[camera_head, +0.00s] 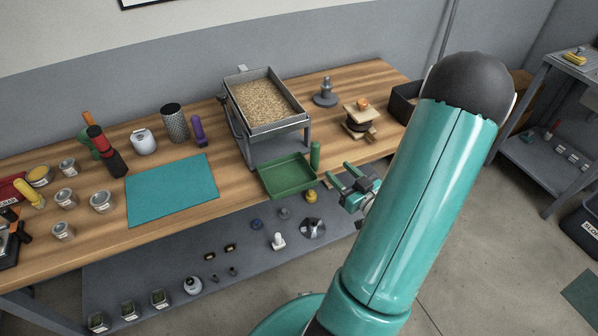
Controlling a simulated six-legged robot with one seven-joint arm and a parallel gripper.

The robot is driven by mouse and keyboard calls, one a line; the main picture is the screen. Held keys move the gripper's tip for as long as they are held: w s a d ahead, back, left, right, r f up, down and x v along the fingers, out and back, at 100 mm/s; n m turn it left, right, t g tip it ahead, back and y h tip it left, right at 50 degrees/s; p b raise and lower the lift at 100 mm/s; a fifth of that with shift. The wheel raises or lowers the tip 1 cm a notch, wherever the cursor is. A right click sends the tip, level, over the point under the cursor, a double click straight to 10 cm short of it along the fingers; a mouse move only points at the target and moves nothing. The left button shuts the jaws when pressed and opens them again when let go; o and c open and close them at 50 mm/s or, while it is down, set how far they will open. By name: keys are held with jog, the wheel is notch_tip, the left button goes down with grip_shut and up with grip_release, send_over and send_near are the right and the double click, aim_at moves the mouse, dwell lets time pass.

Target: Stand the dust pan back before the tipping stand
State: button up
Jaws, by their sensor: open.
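The green dust pan (288,190) sits flat at the front of the wooden bench, just before the tipping stand (281,147). A short green upright piece, likely its handle, rises at its right rear corner. The stand holds a grey tray (278,129) of tan grains above the bench. My gripper (338,175) is open and empty, just right of the pan near the bench's front edge. My arm hides part of the bench's right front.
A teal mat (173,189) lies left of the pan. A wooden piece (361,119) and a dark grey weight-like object (325,92) stand to the right rear. A lower shelf (150,268) holds several small items. Jars and cups crowd the bench's left side.

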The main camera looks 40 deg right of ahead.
jog(key=w+a+r+n+g+h, duration=0.15)
jog(key=w+r+g, duration=0.3)
jog(key=w, duration=0.45)
jog(key=w+a+r+g, duration=0.2)
jog(key=a+r+g, duration=0.1)
jog(key=a+r, duration=0.5)
jog(key=s+a+r+g+y, duration=0.2)
jog(key=s+a, duration=0.4)
jog(key=a, duration=0.5)
jog(key=s+a+r+g+y, duration=0.2)
jog(key=s+a+r, duration=0.3)
jog(key=a, duration=0.7)
jog(key=shift+s+r+g, duration=0.15)
jog(key=shift+s+g, duration=0.2)
jog(key=shift+s, duration=0.75)
jog(key=shift+d, duration=0.1)
